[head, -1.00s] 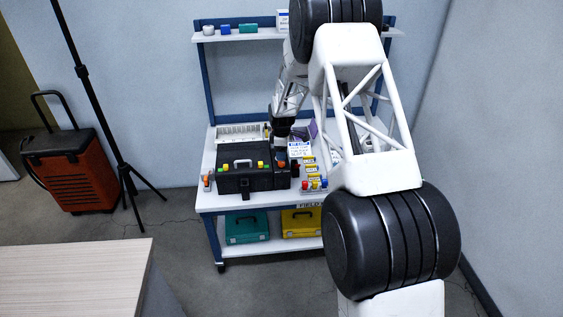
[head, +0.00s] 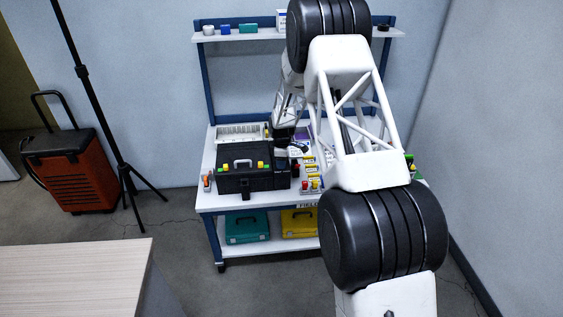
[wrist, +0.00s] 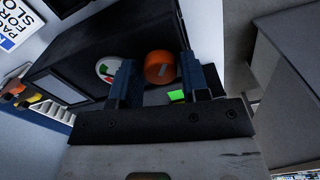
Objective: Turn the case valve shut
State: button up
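The black case (head: 255,178) sits on the bench, with a light handle and yellow and green pieces on its front. In the wrist view the case (wrist: 82,50) shows a round orange knob (wrist: 158,62), which looks like the valve, and a white, red and green dial (wrist: 106,70) beside it. My gripper (head: 284,142) is at the right end of the case in the head view. In the wrist view its fingers (wrist: 158,80) are apart, one on each side of the knob; I cannot tell if they touch it. The knob is hidden in the head view.
Small coloured parts (head: 311,178) stand on the bench right of the case. A white rack (head: 240,132) is behind it. An orange tool (head: 207,182) lies at the left. Teal (head: 246,228) and yellow (head: 301,222) cases sit on the shelf below.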

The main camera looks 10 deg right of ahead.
jog(key=c, duration=0.6)
jog(key=shift+o, duration=0.2)
jog(key=shift+m, duration=0.5)
jog(key=m, duration=1.9)
